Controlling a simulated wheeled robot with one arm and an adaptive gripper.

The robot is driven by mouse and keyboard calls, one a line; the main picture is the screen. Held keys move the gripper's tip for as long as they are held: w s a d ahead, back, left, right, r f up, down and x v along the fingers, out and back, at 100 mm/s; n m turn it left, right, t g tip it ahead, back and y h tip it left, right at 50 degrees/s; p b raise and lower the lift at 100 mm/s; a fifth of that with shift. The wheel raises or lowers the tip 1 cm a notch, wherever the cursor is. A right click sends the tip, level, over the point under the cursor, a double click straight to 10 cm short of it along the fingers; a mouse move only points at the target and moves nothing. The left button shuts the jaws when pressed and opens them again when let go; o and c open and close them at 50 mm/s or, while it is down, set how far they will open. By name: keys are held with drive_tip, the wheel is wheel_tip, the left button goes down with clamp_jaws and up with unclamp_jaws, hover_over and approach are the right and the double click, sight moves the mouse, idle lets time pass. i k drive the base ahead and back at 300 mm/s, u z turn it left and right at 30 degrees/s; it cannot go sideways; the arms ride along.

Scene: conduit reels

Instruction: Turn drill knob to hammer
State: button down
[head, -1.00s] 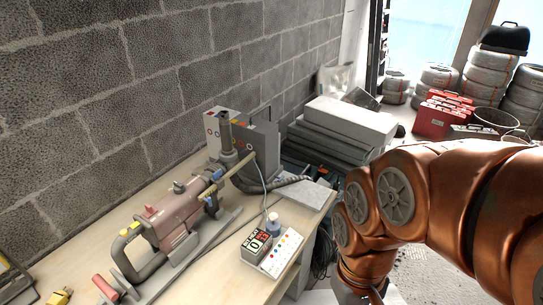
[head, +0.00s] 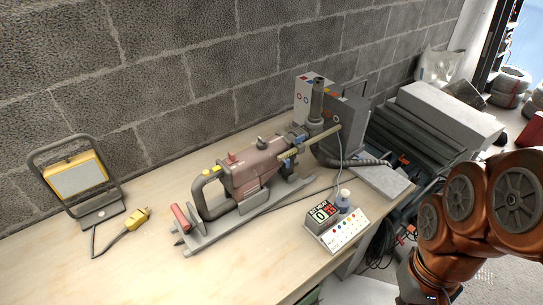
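The drill (head: 255,170) lies on a grey stand on the wooden workbench in the head view. It has a reddish-brown body, a grey rear handle and a yellow-brown side bar near its front. A small dark knob (head: 262,141) sticks up from the top of the body, and a red knob (head: 232,158) sits further back. I cannot read any mode marks at this size. My copper-coloured arm is at the right, apart from the drill and beyond the bench's right end. My gripper is outside the picture.
A yellow work lamp (head: 78,178) and a yellow plug (head: 138,217) with cable are on the left of the workbench (head: 200,270). A small meter box (head: 322,214) and a white panel with coloured dots (head: 344,232) lie near the front right edge. A grey box (head: 345,115) stands behind the drill.

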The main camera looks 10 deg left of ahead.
sight(262, 144)
drive_tip(key=u, duration=0.45)
drive_tip(key=k, duration=1.1)
drive_tip(key=z, duration=0.15)
drive_tip(key=i, duration=1.65)
drive_tip(key=u, duration=0.85)
